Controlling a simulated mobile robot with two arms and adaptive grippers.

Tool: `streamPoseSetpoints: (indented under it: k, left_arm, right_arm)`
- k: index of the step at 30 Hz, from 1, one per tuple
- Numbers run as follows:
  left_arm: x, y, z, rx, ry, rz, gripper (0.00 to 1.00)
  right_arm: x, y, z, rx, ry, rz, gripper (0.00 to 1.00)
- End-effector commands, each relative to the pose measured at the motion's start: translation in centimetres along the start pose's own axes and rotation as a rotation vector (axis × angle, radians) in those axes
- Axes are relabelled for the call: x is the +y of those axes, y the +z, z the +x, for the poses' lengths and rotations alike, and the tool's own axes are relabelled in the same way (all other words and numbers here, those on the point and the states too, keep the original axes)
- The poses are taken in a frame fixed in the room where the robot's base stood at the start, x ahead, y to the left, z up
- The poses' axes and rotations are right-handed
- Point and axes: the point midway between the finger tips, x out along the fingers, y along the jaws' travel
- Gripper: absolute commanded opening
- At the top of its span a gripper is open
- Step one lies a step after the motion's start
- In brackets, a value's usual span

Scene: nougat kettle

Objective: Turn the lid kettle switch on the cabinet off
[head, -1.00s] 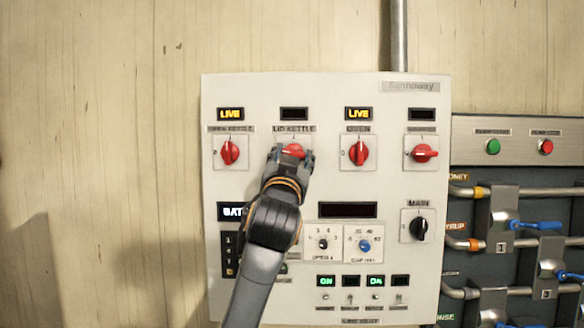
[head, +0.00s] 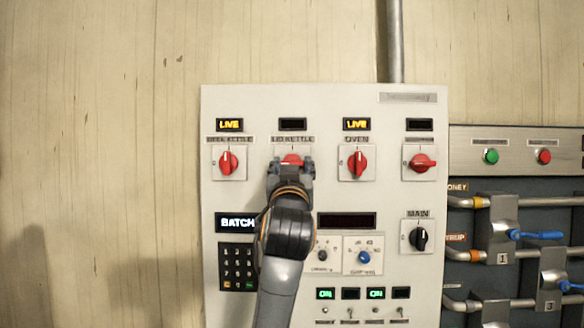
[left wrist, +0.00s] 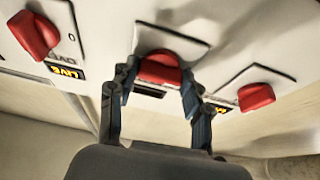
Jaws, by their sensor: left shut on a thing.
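The lid kettle switch (head: 292,160) is a red rotary knob on a white plate, second from the left in the cabinet's (head: 428,285) top row. My left gripper (head: 291,170) covers its lower part in the head view. The knob (left wrist: 160,68) also shows in the left wrist view, between the two fingers of my left gripper (left wrist: 160,88), which is shut on it. The knob's visible red part lies sideways. The small display (head: 292,124) above it is dark. My right gripper is in neither view.
Neighbouring red knobs are the left one (head: 228,163), with a lit LIVE display, the oven knob (head: 357,163), also LIVE, and a sideways one (head: 422,163) under a dark display. A black MAIN knob (head: 420,238) sits lower right. Pipes with blue-handled valves (head: 537,235) stand further right.

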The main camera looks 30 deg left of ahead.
Motion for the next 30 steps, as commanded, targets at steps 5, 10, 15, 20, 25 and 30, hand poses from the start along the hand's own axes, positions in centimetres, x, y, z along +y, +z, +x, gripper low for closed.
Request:
streamPoseSetpoints:
  k: [5,10,15,20,25,30]
  left_arm:
    - [-0.1,-0.2,0.0,0.005,0.000,-0.002,0.72]
    - [0.0,-0.1,0.0,0.003,0.000,-0.001,0.72]
    - [0.0,0.0,-0.3,0.001,0.001,0.000,0.72]
    - [0.1,0.0,-2.3,0.002,0.002,-0.001,0.72]
    - [0.1,0.0,-6.0,0.003,0.002,-0.003,0.72]
    - [0.0,0.0,-9.3,0.002,0.002,-0.004,0.72]
  right_arm:
    - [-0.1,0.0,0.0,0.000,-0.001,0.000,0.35]
    - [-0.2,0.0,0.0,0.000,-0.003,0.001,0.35]
    - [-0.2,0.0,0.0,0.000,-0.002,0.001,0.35]
    - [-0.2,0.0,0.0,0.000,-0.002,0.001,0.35]
    - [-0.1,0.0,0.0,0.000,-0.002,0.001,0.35]
    - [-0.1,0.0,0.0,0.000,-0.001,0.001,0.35]
